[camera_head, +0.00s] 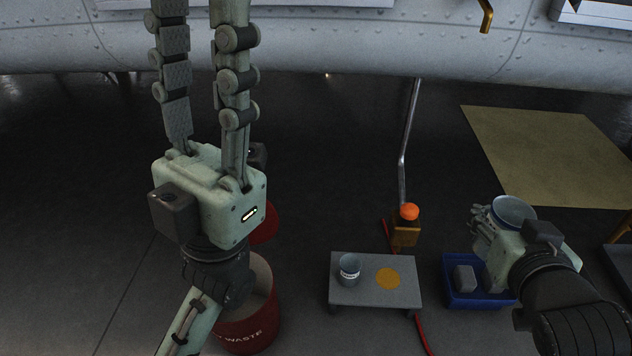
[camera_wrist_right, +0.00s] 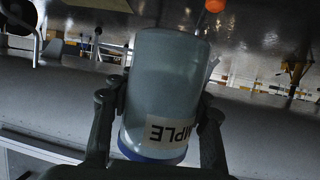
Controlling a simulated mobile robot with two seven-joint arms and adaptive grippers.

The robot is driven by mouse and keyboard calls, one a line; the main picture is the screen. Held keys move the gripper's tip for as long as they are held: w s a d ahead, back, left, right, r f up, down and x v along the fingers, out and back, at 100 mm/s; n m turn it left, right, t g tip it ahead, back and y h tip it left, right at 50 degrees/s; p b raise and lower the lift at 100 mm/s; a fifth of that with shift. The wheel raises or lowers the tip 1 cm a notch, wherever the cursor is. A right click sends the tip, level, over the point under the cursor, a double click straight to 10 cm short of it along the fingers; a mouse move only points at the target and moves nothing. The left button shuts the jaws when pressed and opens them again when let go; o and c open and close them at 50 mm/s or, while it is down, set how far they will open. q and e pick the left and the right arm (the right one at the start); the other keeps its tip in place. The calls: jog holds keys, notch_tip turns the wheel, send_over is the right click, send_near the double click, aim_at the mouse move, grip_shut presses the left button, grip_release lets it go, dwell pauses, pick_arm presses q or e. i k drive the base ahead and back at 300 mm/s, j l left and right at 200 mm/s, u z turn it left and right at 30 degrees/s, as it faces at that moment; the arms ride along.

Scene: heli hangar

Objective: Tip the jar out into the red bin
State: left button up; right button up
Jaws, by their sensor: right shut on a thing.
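A grey jar (camera_head: 514,210) is in my right gripper (camera_head: 486,232), at the right in the head view. It stands roughly upright with its open rim up. In the right wrist view the jar (camera_wrist_right: 165,85) sits between the fingers; its label ends in "MPLE". Its contents are not visible. The red bin (camera_head: 262,325), marked "WASTE", stands on the floor at lower left, far from the jar. My left arm hides part of its rim. My left gripper (camera_head: 203,25) points up the picture with its fingers apart and nothing between them.
A low grey table (camera_head: 347,294) in the middle bears a small labelled grey cup (camera_head: 349,268) and an orange disc (camera_head: 388,279). A blue tray (camera_head: 455,298) holding a grey block (camera_head: 465,279) lies below my right gripper. An orange-topped post (camera_head: 408,225) stands behind the table.

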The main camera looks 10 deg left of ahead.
aim_at(249, 329)
jog(key=k+j, duration=0.1)
jog(key=j, duration=0.4)
jog(key=k+j+u, duration=0.1)
jog(key=j, duration=0.4)
jog(key=k+j, duration=0.1)
jog(key=j, duration=0.4)
jog(key=k+j+u, duration=0.1)
jog(key=j, duration=0.4)
